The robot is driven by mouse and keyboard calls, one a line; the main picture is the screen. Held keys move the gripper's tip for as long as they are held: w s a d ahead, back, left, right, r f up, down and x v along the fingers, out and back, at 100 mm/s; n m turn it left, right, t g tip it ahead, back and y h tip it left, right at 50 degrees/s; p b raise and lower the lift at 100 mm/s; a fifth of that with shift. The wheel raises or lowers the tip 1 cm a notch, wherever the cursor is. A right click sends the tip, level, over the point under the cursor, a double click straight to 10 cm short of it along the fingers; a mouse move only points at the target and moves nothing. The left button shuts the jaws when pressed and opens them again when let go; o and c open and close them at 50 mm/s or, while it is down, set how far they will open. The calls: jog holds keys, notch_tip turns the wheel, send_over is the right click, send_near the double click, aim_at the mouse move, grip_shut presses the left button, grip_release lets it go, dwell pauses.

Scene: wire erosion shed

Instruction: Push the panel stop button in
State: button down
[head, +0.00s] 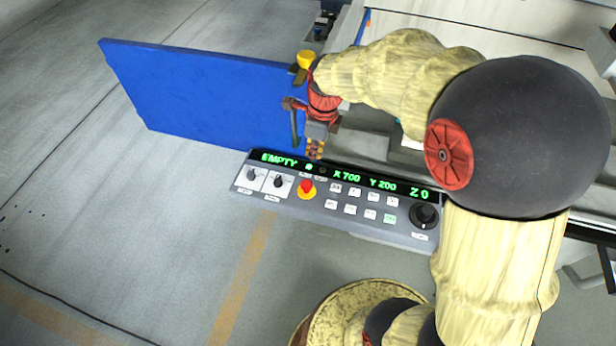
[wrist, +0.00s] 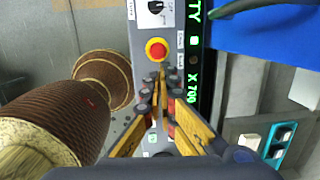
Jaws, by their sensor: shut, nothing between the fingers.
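The panel stop button (head: 306,186) is a red mushroom head on a yellow ring, set in the grey control panel (head: 262,199). In the wrist view the stop button (wrist: 156,49) shows near the top middle, just beyond my fingertips. My gripper (head: 315,150) is shut and empty, above the back edge of the panel near the display. In the wrist view my gripper (wrist: 161,82) has its fingertips together, pointing toward the button. I see a little of the panel between tips and button, but cannot tell the height of the gap.
The panel's display (head: 345,177) reads EMPTY, X 700, Y 200, Z 0. Two rotary switches (head: 278,181) sit left of the button, several white keys (head: 352,192) right of it, and a black dial (head: 424,215) at the right end. A blue door panel (head: 200,95) stands behind.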

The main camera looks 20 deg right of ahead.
aim_at(308, 183)
jog(key=shift+f, duration=0.1)
jog(key=f+b, duration=0.1)
jog(key=f, duration=0.3)
jog(key=w+f+b, duration=0.1)
jog(key=f+b, duration=0.1)
jog(key=f, duration=0.3)
jog(key=f+b, duration=0.1)
jog(key=f, duration=0.3)
jog(key=shift+w+a+f, duration=0.3)
jog(key=shift+a+f, duration=0.1)
